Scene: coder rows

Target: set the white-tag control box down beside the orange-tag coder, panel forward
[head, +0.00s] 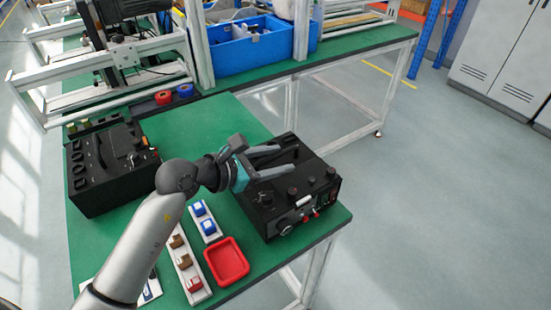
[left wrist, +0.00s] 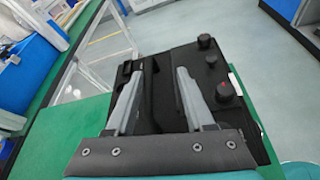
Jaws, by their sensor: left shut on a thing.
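The white-tag control box (head: 270,215) is black, with knobs, red parts and a white tag (head: 305,201) along its front edge. It is at the right end of the green table, panel toward the lower right. My left gripper (head: 279,160) is over its top with its fingers shut on its handle. The box also shows in the left wrist view (left wrist: 215,75), its white tag at right. I cannot tell whether it rests on the table or hangs just above. Another black box (head: 95,185), with a small orange patch near its right side, stands at left, likely the orange-tag coder. My right gripper is out of view.
A red tray (head: 227,262) and white strips with blue, brown and red blocks (head: 184,265) lie at the front of the green table (head: 235,115). Blue and red rolls (head: 164,97) and a blue bin (head: 250,50) are behind. Green surface is clear between the two boxes' far ends.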

